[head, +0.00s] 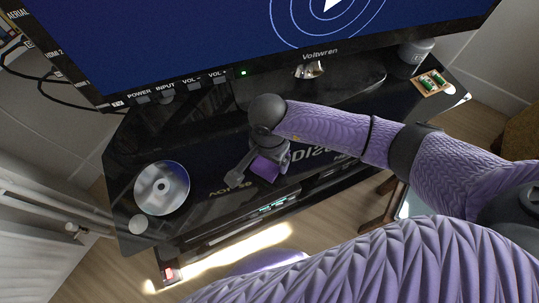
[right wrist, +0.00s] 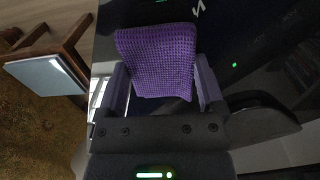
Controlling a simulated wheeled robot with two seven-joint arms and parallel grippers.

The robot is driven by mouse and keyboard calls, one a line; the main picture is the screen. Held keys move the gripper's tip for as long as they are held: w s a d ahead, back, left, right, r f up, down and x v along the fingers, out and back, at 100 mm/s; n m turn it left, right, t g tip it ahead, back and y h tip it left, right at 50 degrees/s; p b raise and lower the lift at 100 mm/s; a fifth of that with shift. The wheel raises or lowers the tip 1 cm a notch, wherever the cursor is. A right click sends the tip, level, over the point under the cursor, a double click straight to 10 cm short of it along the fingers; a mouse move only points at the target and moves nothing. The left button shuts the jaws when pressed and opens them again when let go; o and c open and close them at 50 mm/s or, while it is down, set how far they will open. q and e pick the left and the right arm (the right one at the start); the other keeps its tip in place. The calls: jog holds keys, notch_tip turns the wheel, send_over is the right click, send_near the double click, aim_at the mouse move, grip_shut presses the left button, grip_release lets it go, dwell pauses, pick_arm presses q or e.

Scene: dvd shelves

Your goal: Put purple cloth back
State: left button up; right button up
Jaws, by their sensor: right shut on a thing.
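The purple cloth (right wrist: 156,62) is a knitted piece between the two fingers of my right gripper (right wrist: 158,85) in the right wrist view. In the head view my right gripper (head: 262,168) is over the front middle of the black TV stand (head: 200,140), with a bit of the purple cloth (head: 265,168) showing beneath it. The gripper is shut on the cloth. Whether the cloth touches the stand's top is hard to tell. My left gripper does not show in the head view.
A silver disc (head: 162,188) lies on the left of the stand, with a small round white thing (head: 138,224) beside it. The TV (head: 200,50) stands at the back. A grey cylinder (head: 415,50) and a small tray with green batteries (head: 432,83) are at the right end.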

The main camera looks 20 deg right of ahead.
jog(key=shift+f, duration=0.1)
jog(key=o, duration=0.9)
jog(key=shift+c, duration=0.2)
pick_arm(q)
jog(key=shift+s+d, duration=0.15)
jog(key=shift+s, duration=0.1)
pick_arm(e)
jog(key=shift+o, duration=0.3)
pick_arm(q)
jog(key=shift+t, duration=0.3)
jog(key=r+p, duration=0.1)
jog(key=p, duration=0.1)
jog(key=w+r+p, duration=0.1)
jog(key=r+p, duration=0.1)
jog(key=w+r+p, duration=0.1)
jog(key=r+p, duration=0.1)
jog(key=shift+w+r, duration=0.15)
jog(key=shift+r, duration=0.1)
pick_arm(e)
notch_tip(320, 180, up, 12)
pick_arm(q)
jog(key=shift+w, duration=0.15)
pick_arm(e)
jog(key=shift+w, duration=0.1)
